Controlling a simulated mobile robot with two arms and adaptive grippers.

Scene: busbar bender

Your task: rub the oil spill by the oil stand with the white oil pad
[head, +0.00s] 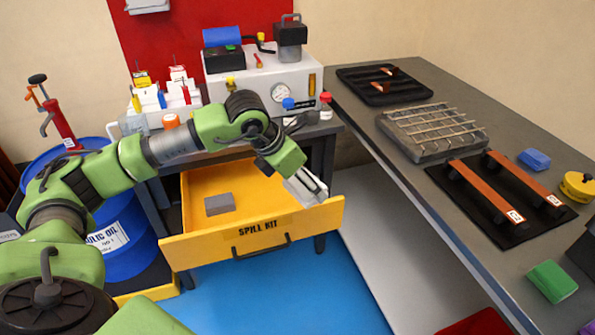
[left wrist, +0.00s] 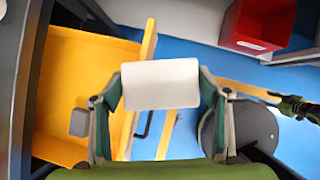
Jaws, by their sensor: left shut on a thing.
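My left gripper (head: 308,194) is above the right front part of the open yellow spill kit drawer (head: 252,232). It is shut on the white oil pad, which shows clearly between its fingers in the left wrist view (left wrist: 160,84). In the head view the pad is hard to tell from the gripper's pale fingers. A blue oil drum (head: 128,232) with a white label stands at the left on a dark stand with a yellow edge (head: 150,290), partly hidden by my left arm. I cannot make out the oil spill in either view. My right gripper is not in view.
A grey block (head: 219,204) lies in the drawer. A workbench (head: 440,205) on the right carries a wire rack (head: 432,130) and orange bars on a black mat. The blue floor (head: 290,295) in front of the drawer is clear. A red bin (left wrist: 258,25) stands on the floor.

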